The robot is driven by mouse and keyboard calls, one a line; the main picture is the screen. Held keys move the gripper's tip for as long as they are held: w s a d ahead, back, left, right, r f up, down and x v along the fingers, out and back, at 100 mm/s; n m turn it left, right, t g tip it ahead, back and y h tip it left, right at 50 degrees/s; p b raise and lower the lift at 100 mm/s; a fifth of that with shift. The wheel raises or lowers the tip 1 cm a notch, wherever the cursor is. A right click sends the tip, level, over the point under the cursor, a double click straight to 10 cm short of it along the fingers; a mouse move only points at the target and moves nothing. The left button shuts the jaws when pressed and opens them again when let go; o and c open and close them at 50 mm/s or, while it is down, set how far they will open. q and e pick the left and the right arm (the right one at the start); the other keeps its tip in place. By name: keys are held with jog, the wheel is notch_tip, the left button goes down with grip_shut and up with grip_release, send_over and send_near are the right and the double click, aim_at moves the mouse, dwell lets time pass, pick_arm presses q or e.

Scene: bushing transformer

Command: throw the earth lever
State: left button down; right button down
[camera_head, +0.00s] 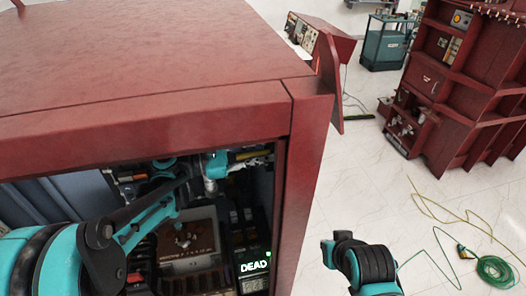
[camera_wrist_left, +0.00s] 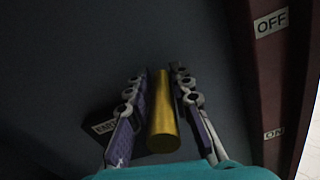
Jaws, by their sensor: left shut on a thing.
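The earth lever (camera_wrist_left: 163,118) is a yellow, round bar between the fingers of my left gripper (camera_wrist_left: 158,90) in the left wrist view. The gripper is shut on it. A partly covered label reading "EART" (camera_wrist_left: 104,128) lies left of the fingers. In the head view my left gripper (camera_head: 215,167) is inside the open red cabinet (camera_head: 190,118), under its top edge. A yellow bar (camera_head: 252,153) shows just to its right. The lever's base and pivot are hidden.
"OFF" (camera_wrist_left: 271,21) and "ON" (camera_wrist_left: 273,134) labels sit on a red post at right in the wrist view. A display reading "DEAD" (camera_head: 254,267) stands low in the cabinet. Part of my right arm is outside it. A green cable coil (camera_head: 494,271) lies on the floor.

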pick_arm(q)
notch_tip(320, 180, down, 16)
jog(key=s+m+b, duration=0.1)
jog(key=m+b, duration=1.1)
jog(key=shift+s+r, duration=0.15)
jog(key=c, duration=1.5)
grip_release()
jog(key=shift+c, duration=0.2)
jog(key=shift+o, duration=0.6)
jog(key=shift+w, duration=0.2)
jog(key=s+a, duration=0.2)
jog(key=a, duration=0.9)
jog(key=shift+s+a, duration=0.2)
jog(key=shift+a, duration=0.2)
